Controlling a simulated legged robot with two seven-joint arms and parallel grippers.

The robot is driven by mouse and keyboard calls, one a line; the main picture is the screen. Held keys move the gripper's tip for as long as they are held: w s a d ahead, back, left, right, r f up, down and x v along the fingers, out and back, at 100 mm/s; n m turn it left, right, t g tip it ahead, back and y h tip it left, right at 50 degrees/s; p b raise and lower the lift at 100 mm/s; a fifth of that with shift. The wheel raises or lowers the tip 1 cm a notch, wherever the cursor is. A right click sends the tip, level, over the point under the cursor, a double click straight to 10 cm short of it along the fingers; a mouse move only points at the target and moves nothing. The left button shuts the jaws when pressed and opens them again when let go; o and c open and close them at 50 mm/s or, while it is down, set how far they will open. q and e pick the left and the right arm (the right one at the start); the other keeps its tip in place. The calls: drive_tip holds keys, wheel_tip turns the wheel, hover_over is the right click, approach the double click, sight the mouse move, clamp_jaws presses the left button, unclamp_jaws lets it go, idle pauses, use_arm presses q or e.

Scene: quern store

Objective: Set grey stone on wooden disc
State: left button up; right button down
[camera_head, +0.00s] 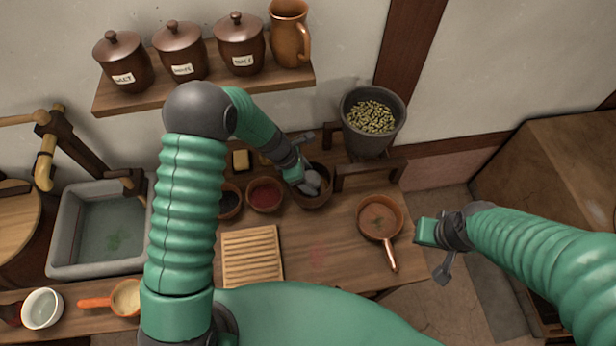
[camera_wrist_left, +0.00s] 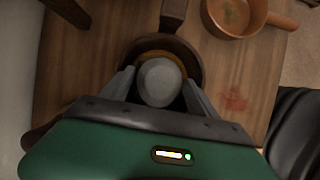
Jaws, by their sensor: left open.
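The grey stone (camera_wrist_left: 160,82), rounded and pale, sits in the dark brown round bowl (camera_wrist_left: 195,58) in the left wrist view. A tan-brown rim (camera_wrist_left: 160,54), which may be the wooden disc, shows behind the stone; the stone hides most of it. In the head view the stone (camera_head: 312,182) shows in the bowl, partly behind my left gripper (camera_head: 304,176). My left gripper is open, with one finger on each side of the stone; whether they touch it I cannot tell. My right gripper (camera_head: 432,250) hangs apart at the right; its jaw opening is unclear.
A pan (camera_head: 379,217) lies right of the bowl, and a tall grey pot of green beans (camera_head: 370,117) stands behind. Small bowls of red (camera_head: 265,195) and dark contents stand left. A slatted board (camera_head: 252,256) lies in front. Jars stand on the shelf (camera_head: 200,90).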

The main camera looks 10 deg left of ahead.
use_arm(q)
drive_tip(key=v, duration=1.1)
drive_tip(key=s+a+r+m+y, duration=0.2)
drive_tip(key=s+m, duration=0.6)
drive_tip(key=m, duration=0.3)
drive_tip(key=s+a+r+m+y, duration=0.2)
drive_tip(key=s+r+m, duration=0.1)
drive_tip(key=s+m, duration=0.5)
drive_tip(key=m, duration=0.3)
drive_tip(key=shift+a+t, duration=0.25)
drive_tip(key=shift+t, duration=0.15)
